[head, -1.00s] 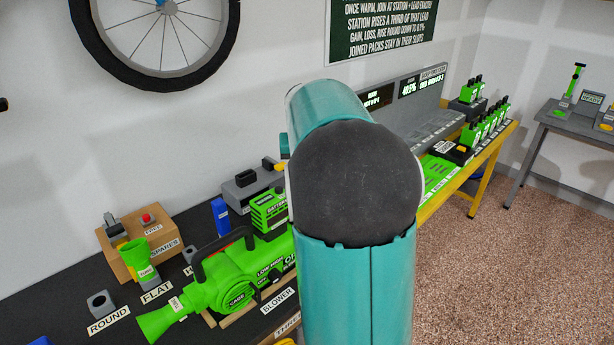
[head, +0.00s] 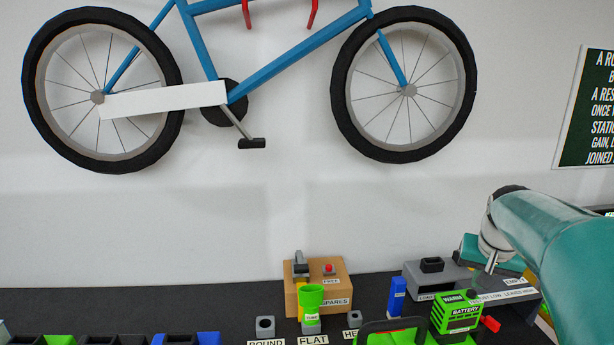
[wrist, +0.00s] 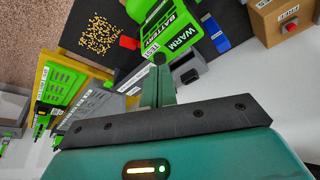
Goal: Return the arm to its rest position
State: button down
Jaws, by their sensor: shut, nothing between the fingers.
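My gripper (wrist: 159,62) shows in the wrist view with its narrow fingers shut together and nothing between them. It points over the bench, with the green battery labelled WARM (wrist: 178,28) beyond the fingertips. In the head view my teal arm comes in from the right edge and reaches over the bench near the grey station. The fingertips cannot be made out clearly there. The same WARM battery (head: 456,314) stands at the lower right of the head view, apart from my arm.
The bench carries a SPARES box (head: 330,284), a green nozzle (head: 311,303), a blue block (head: 397,296) and a grey station (head: 432,277). A red part (head: 490,323) sits beside the battery. A bicycle (head: 290,55) hangs on the wall.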

jog(key=s+a+f+n+t+y, duration=0.1)
jog(key=s+a+n, duration=0.2)
jog(key=s+a, duration=0.6)
jog(key=s+a+f+n, duration=0.1)
jog(key=s+a+n, duration=0.1)
jog(key=s+a, duration=0.7)
jog(key=a, duration=0.5)
jog(key=shift+s+a+f+n+t+y, duration=0.15)
jog(key=shift+a+f+n+t+y, duration=0.15)
jog(key=shift+n+t+y, duration=0.1)
jog(key=c, duration=1.7)
grip_release()
jog(key=shift+s+a+f, duration=0.1)
jog(key=shift+s+f, duration=0.1)
jog(key=shift+s, duration=0.05)
jog(key=n+t+h, duration=0.2)
jog(key=t+h, duration=0.1)
jog(key=t, duration=0.5)
send_over(499, 327)
notch_tip(499, 327, down, 3)
jog(key=s+d+f+n+t+y, duration=0.1)
jog(key=s+d+f+t+y, duration=0.1)
jog(key=s+d+f+y, duration=0.15)
jog(key=s+f+t+y, duration=0.2)
jog(key=s+f+y, duration=0.3)
jog(key=s, duration=0.3)
jog(key=shift+n, duration=0.4)
jog(key=x, duration=1.3)
jog(key=shift+w+a, duration=0.1)
jog(key=shift+w, duration=0.15)
